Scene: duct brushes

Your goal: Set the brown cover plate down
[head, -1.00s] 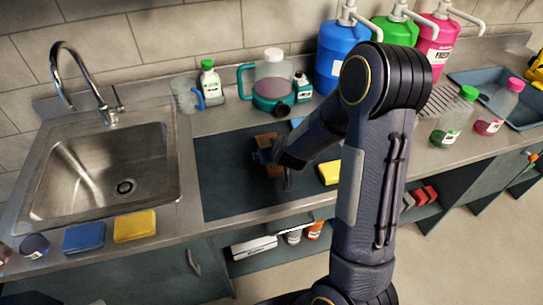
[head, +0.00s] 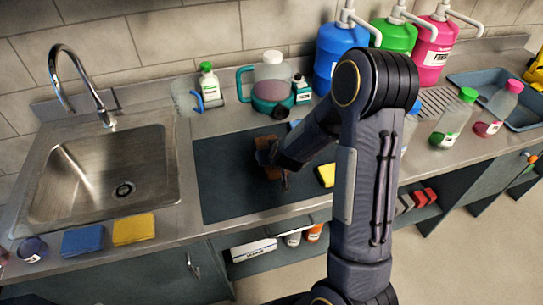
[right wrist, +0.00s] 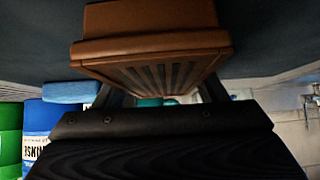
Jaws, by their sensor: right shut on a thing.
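The brown cover plate (head: 266,143) is over the dark mat (head: 225,185) on the counter, right of the sink. My right gripper (head: 274,160) is at the plate, and its forearm hides part of it. In the right wrist view the plate (right wrist: 150,42) fills the upper middle, its ribbed face showing between the two fingers. The right gripper (right wrist: 155,95) is shut on it. The dark surface lies close behind the plate; I cannot tell whether they touch. My left gripper is not in view.
A yellow sponge (head: 326,175) lies on the mat's right side, partly behind my arm. A teal jug (head: 270,85) and a small green-capped bottle (head: 208,85) stand behind the mat. A steel sink (head: 105,180) is to the left. The mat's left part is clear.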

